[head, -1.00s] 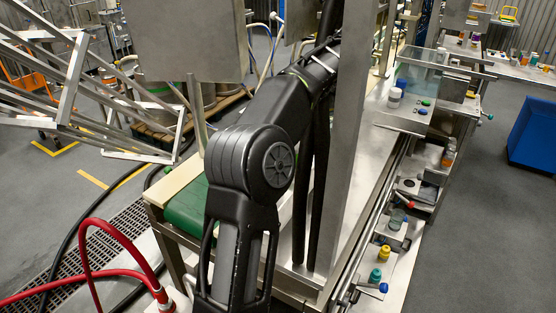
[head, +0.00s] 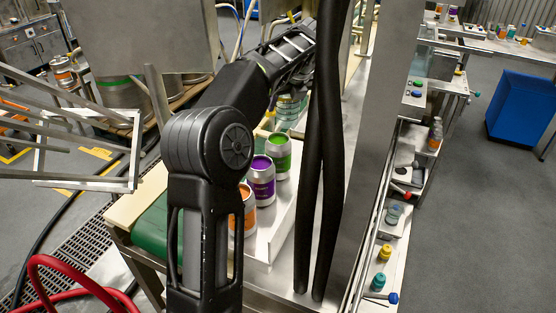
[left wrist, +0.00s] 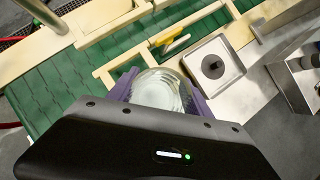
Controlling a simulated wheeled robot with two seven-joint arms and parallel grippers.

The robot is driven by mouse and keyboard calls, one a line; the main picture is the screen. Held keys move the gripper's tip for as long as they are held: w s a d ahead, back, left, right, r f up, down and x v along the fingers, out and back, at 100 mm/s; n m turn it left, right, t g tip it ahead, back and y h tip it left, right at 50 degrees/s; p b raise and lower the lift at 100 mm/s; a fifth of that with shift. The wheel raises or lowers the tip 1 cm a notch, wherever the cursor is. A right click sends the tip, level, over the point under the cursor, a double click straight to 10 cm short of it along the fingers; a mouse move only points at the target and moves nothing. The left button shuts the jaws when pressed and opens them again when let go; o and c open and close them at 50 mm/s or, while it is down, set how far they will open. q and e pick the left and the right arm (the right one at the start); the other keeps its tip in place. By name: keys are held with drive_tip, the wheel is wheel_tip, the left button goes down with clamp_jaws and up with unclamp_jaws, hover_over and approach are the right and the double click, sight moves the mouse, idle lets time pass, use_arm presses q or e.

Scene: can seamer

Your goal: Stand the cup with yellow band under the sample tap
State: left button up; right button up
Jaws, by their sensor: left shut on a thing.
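My left gripper (left wrist: 160,90) is shut on a clear cup (left wrist: 158,92) in the left wrist view, with a purple finger on each side. I look down into the cup; no yellow band shows on the part I see. The cup is above or near the green conveyor; I cannot tell its height. In the head view my left arm reaches up and away, and its gripper end is not clear behind dark hoses. I cannot make out the sample tap in either view. My right gripper is not in view.
A square steel tray with a dark round centre (left wrist: 231,58) lies right of the cup. A yellow-handled item (left wrist: 170,38) lies beyond it. Orange, purple (head: 262,183) and green (head: 278,157) cans stand by the conveyor.

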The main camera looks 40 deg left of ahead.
sight(292, 115)
use_arm(q)
wheel_tip(292, 115, down, 5)
drive_tip(key=shift+f, duration=0.1)
drive_tip(key=shift+f, duration=1.8)
drive_tip(key=o, duration=1.3)
drive_tip(key=shift+f, duration=0.1)
drive_tip(key=shift+o, duration=0.2)
drive_tip(key=b+v, duration=0.1)
drive_tip(key=v, duration=1.1)
